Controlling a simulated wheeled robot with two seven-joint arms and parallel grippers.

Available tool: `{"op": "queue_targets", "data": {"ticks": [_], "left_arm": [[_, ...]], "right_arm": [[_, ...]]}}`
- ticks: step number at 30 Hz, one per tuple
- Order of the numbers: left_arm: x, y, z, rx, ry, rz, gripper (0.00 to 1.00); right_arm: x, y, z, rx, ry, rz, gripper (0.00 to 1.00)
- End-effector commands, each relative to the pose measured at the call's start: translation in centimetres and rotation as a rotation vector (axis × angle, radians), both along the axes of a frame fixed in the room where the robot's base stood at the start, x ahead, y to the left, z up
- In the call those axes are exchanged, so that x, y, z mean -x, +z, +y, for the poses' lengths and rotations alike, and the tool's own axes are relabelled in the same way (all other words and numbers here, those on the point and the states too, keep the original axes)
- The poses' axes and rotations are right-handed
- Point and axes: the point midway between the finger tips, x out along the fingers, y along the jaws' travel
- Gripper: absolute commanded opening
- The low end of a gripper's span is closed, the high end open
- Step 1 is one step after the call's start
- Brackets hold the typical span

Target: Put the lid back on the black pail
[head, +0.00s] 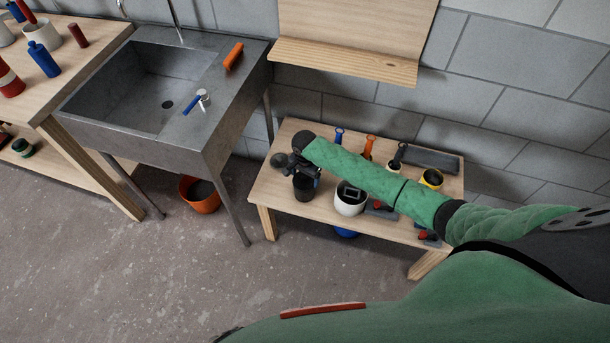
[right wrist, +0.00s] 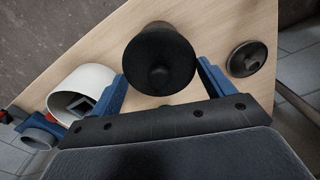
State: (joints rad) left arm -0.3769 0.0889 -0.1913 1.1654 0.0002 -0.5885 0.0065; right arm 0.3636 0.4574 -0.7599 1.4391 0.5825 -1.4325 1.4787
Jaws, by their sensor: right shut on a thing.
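My right gripper (head: 305,170) is over the black pail (head: 303,188) on the low wooden table. In the right wrist view its blue fingers (right wrist: 163,80) stand wide apart on both sides of a round black lid (right wrist: 145,62) with a small knob facing the camera. The gripper is shut on this lid. The lid is lined up with the pail's top; the pail's dark, narrower body shows beyond it. I cannot tell whether the lid rests on the rim or is a little above. My left gripper is out of view.
A second dark knobbed disc (head: 278,160) lies left of the pail. A white pot (head: 350,199) stands close on the right, with a yellow pot (head: 432,178) and tools farther right. A sink (head: 130,100) and an orange bucket (head: 200,194) are to the left.

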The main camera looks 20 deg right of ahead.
Motion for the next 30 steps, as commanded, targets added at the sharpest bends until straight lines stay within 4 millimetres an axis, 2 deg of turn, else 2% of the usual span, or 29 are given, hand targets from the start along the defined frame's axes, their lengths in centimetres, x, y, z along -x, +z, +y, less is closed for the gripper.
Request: {"op": "queue_targets", "data": {"ticks": [7, 9, 13, 30], "left_arm": [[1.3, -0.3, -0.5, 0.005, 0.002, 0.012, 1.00], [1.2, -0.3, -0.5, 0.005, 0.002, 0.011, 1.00], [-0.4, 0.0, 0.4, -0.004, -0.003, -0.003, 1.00], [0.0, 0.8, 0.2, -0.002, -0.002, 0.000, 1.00]], "right_arm": [[0.0, 0.0, 0.0, 0.000, 0.000, 0.000, 0.59], [0.0, 0.0, 0.0, 0.000, 0.000, 0.000, 0.59], [0.0, 0.0, 0.0, 0.000, 0.000, 0.000, 0.59], [0.0, 0.1, 0.0, 0.001, 0.000, 0.000, 0.59]]}}
